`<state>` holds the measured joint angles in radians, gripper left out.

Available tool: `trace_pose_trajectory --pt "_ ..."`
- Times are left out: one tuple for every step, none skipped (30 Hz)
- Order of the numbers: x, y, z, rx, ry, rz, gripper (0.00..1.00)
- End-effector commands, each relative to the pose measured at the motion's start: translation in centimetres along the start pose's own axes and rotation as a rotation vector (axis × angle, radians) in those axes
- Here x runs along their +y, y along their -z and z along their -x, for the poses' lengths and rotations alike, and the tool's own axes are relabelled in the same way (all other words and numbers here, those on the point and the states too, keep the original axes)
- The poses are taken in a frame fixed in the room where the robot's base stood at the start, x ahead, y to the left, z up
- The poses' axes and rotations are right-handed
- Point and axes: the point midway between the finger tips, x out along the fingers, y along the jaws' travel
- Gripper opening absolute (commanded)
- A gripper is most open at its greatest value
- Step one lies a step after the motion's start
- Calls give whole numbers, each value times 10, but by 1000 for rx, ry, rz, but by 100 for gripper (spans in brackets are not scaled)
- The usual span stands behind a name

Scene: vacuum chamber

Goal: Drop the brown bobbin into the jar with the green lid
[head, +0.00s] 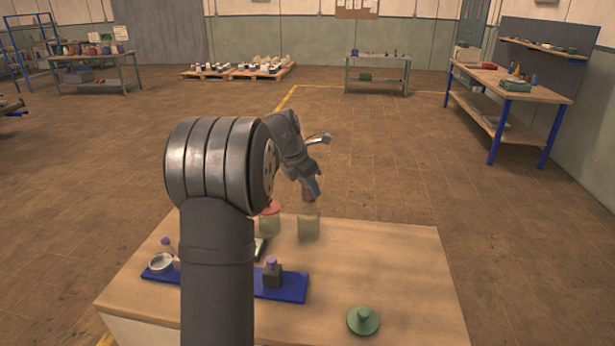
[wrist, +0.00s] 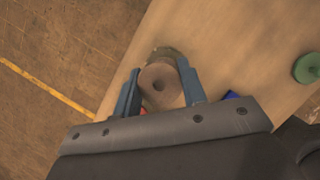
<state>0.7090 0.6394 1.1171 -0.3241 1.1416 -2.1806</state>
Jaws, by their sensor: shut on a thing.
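My gripper (head: 314,186) is shut on the brown bobbin (head: 307,194), above the table. In the wrist view, the bobbin (wrist: 161,99) sits between the two blue fingers (wrist: 157,78), its holed end facing the camera. An uncovered, see-through jar (head: 309,228) stands right below the bobbin; in the wrist view only a bit of its rim (wrist: 168,51) shows behind the bobbin. The green lid (head: 362,321) lies apart on the table at the front right; it also shows in the wrist view (wrist: 307,68). The bobbin appears above the jar mouth, not inside it.
A jar with a red lid (head: 269,221) stands just left of the open jar. A blue tray (head: 293,289) holds a dark bottle with a purple cap (head: 272,273). A round white dish (head: 161,263) is at the left. The table's right side (head: 400,265) is clear.

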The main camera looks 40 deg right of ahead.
Motion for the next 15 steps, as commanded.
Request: trace_pose_trajectory --pt "0 3 -6 1 1 1 16" --pt "0 4 -10 1 1 1 16" --pt "0 6 -14 1 1 0 16" --pt "0 8 -18 2 2 0 16" --pt "0 9 -21 2 2 0 16" --pt "0 11 -26 1 2 0 16" --pt "0 12 -28 2 2 0 16" --pt "0 13 -31 1 2 1 16" --pt "0 15 -35 1 1 1 16" --pt "0 16 -37 0 1 1 16" --pt "0 16 -40 0 1 1 16" --pt "0 18 -42 0 2 1 16" --pt "0 19 -44 0 2 1 16" --pt "0 19 -46 0 1 1 16" --pt "0 20 -48 0 1 0 16"
